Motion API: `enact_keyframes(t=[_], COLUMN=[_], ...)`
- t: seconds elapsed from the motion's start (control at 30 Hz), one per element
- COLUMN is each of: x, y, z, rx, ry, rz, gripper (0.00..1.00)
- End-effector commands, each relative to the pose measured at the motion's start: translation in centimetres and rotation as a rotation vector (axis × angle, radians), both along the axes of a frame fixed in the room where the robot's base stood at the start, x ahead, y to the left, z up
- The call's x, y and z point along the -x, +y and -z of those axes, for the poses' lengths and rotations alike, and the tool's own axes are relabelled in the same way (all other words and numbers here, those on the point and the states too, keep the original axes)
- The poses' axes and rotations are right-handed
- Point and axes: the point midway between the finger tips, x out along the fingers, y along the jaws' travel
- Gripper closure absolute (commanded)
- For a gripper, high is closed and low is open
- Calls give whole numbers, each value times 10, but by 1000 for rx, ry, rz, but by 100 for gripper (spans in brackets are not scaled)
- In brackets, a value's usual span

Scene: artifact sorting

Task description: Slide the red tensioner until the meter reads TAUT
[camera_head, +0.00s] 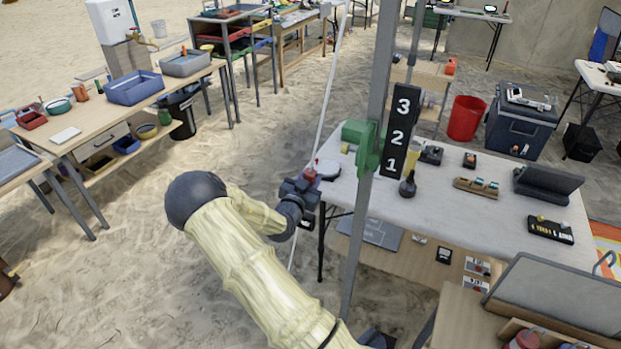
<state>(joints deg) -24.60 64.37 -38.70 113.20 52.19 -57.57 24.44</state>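A small red piece (310,175), which looks like the tensioner, sits on a taut-looking pale line (327,105) that runs from the top of the view down past my gripper. My gripper (305,184) is right at the red piece, at the end of my pale arm with dark joints. The gripper is small here and partly covers the piece, so I cannot tell whether its fingers are closed on it. No meter showing TAUT can be made out. A black board (399,133) with white numbers 3, 2, 1 hangs beside a grey post.
The grey post (371,110) with a green clamp (360,143) stands just right of my gripper. A white table (470,215) with small devices lies beyond it. Wooden workbenches (85,130) stand at the left. Open sand (110,265) lies between.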

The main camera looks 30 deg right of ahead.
Motion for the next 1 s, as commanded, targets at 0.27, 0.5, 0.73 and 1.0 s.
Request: enact_keyframes(t=[0.27, 0.5, 0.73, 1.0], x=[0, 3, 3, 3], y=[0, -2, -3, -3], z=[-3, -26, -29, -28], rx=[-1, -1, 1, 1], ry=[-1, -2, -2, -1], rz=[0, 0, -2, -1], gripper=[100, 100, 100, 47])
